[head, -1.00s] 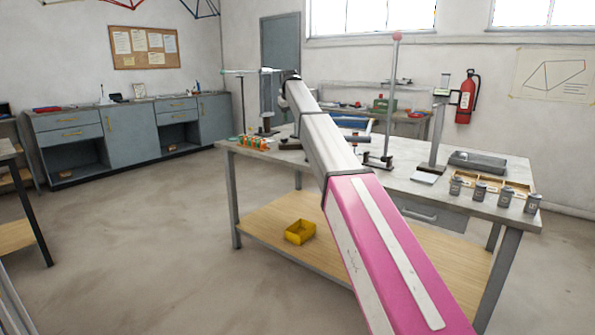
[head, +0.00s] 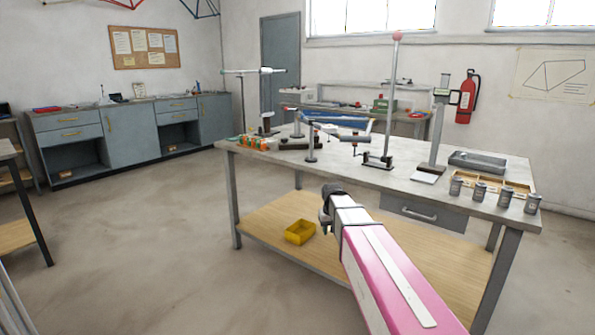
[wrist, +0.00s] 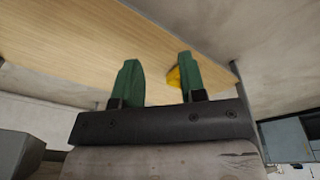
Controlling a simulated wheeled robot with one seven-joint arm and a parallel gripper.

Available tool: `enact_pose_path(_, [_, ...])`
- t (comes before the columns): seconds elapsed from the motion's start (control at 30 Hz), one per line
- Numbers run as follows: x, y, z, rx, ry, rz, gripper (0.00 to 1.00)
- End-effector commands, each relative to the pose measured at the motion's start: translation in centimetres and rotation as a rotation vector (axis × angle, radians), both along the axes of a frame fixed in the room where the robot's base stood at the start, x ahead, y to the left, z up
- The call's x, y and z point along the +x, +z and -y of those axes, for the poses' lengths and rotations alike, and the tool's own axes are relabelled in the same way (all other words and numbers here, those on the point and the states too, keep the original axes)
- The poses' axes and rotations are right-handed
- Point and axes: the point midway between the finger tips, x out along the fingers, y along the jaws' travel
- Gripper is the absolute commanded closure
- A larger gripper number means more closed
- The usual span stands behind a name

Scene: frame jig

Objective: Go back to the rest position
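My gripper shows in the wrist view (wrist: 156,82) with its two green fingers apart and nothing between them. In the head view my pink and white arm reaches forward from the lower right, and its dark wrist end is in front of the table, below the tabletop's height. The gripper's fingers cannot be made out in the head view. The table (head: 440,187) bears a frame jig with a blue tube (head: 340,119), and my arm is clear of both.
A yellow bin (head: 299,232) sits on the table's wooden lower shelf (head: 262,219). Grey canisters (head: 480,191) stand at the tabletop's right front edge. A tall rod with a pink ball (head: 397,37) rises from the tabletop. The floor (head: 150,240) to the left is open.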

Motion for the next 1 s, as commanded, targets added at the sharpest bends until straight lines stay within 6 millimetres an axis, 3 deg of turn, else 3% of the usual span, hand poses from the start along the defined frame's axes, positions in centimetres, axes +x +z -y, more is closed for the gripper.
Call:
enact_pose_path(0.03, [-3.5, -1.8, 0.9, 0.003, -0.015, -0.019, 0.62])
enact_pose_path(0.2, [-11.5, -6.4, 3.2, 0.016, -0.066, -0.068, 0.62])
enact_pose_path(0.3, [-15.8, -8.4, 4.2, 0.023, -0.095, -0.095, 0.62])
enact_pose_path(0.43, [-20.1, -10.2, 5.1, 0.029, -0.123, -0.121, 0.62])
enact_pose_path(0.6, [-22.7, -11.2, 5.6, 0.034, -0.144, -0.137, 0.62])
enact_pose_path(1.0, [-22.9, -11.4, 5.7, 0.034, -0.146, -0.139, 0.62])
